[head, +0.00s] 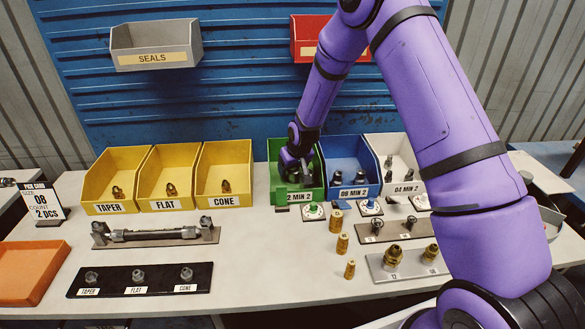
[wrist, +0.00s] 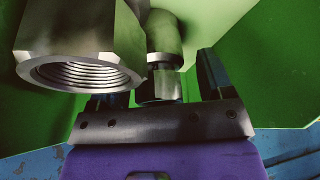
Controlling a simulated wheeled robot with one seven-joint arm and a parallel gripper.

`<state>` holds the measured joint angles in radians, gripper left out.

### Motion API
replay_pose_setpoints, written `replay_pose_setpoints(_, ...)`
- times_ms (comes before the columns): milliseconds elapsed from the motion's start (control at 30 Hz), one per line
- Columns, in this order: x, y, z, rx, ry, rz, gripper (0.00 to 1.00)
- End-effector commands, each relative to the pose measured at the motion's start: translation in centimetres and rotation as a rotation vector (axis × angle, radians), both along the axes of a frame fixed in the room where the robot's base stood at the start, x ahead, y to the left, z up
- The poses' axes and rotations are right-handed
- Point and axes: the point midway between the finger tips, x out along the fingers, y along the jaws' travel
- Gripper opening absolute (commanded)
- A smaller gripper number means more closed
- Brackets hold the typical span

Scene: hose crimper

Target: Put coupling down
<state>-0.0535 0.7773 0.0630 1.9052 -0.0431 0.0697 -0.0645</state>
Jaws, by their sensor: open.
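My gripper (head: 293,168) reaches down into the green bin (head: 276,160) labelled "2 MIN 2", at the back middle of the table in the head view. In the wrist view my gripper (wrist: 160,88) is open. A grey metal coupling (wrist: 165,38) shows between its fingers, with green bin wall behind. I cannot tell whether it touches a finger. A larger hex coupling (wrist: 75,45) with a threaded opening is closer to the camera at upper left and hides most of the left finger.
A blue bin (head: 346,145) and a white bin (head: 384,148) stand right of the green one. Yellow bins (head: 222,150) stand to the left. Buttons (head: 313,212), brass fittings (head: 342,243) and a hose fixture (head: 150,236) lie in front. The front middle table is partly clear.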

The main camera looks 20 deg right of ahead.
Motion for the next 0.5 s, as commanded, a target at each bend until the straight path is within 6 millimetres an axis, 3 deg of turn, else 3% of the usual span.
replay_pose_setpoints(500, -3.2, -0.7, 8.0, 0.001, -0.003, 0.000, 0.74)
